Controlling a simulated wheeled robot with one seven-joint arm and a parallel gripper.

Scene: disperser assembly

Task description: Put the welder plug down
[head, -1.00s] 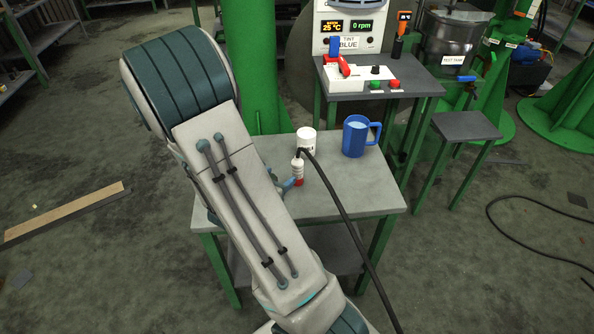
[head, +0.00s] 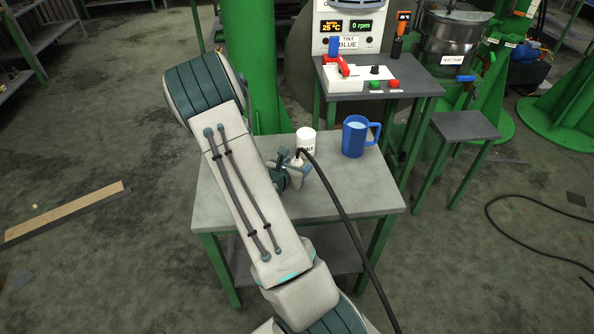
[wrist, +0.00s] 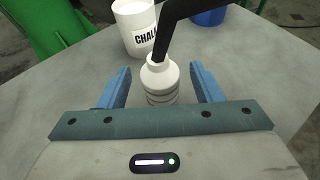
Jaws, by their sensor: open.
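The welder plug (head: 297,161) is a white, bottle-shaped piece with a thick black cable leaving its top. It stands upright, apparently on the grey table (head: 350,188). My gripper (head: 295,166) is open around it and hides its lower part in the head view. In the wrist view the plug (wrist: 161,80) is between the two blue fingers of my gripper (wrist: 162,88), with a visible gap on each side. The plug's bottom end is hidden behind the gripper body there.
A white tub (head: 306,138) labelled CHALK stands just behind the plug. A blue mug (head: 355,137) stands to its right. The black cable (head: 341,218) runs over the table's front edge. The table's right front is otherwise clear.

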